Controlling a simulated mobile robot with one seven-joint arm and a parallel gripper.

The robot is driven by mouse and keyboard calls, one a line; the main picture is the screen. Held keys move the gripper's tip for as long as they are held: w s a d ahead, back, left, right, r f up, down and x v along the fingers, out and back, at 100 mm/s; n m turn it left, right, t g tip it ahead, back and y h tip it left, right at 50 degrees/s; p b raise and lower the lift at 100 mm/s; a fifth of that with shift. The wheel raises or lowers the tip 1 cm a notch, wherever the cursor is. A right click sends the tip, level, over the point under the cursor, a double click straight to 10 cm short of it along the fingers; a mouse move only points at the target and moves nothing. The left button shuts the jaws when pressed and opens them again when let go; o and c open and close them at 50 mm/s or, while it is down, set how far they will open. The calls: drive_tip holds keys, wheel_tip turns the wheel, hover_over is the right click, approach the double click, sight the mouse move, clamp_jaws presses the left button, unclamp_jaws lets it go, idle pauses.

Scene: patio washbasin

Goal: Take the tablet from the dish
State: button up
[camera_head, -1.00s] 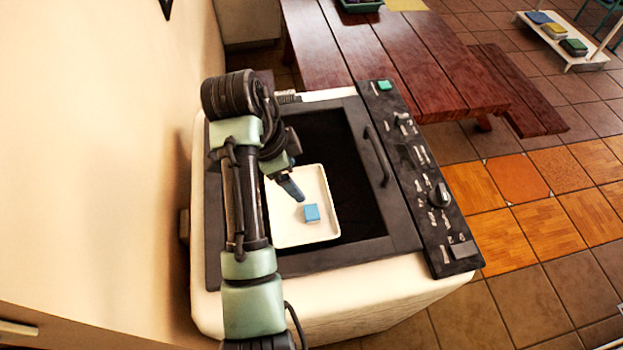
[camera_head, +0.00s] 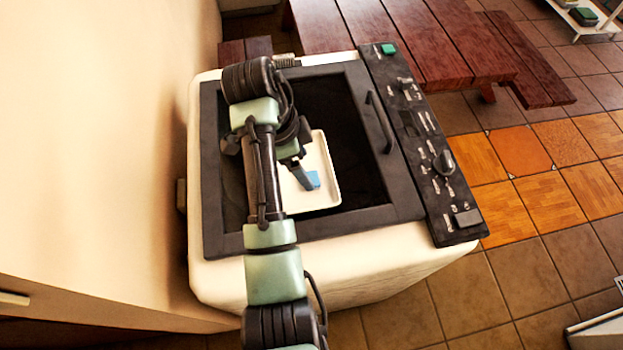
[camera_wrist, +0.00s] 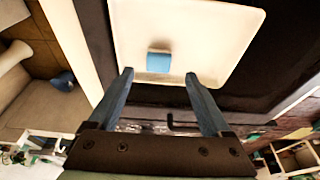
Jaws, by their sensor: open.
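The tablet is a small light-blue block (camera_head: 313,178) lying in the white square dish (camera_head: 326,160). My gripper (camera_head: 308,186) reaches down over the dish, its tip overlapping the left side of the tablet in the head view. In the wrist view, the tablet (camera_wrist: 158,62) lies on the dish (camera_wrist: 225,35) near its edge. My gripper (camera_wrist: 158,77) is open and empty, one finger to each side. The tablet shows just past the fingertips, roughly centred between them. Contact with the dish cannot be told.
The dish rests within the black-framed top (camera_head: 350,215) of a white appliance. A dark handle (camera_head: 380,121) and a control panel with knobs (camera_head: 425,150) lie to the right. A wall (camera_head: 90,150) stands close on the left. A wooden table (camera_head: 400,40) is behind.

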sight(310, 176)
drive_tip(key=shift+p+x, duration=0.7)
drive_tip(key=shift+x, duration=1.7)
drive_tip(key=shift+s, duration=0.1)
clamp_jaws()
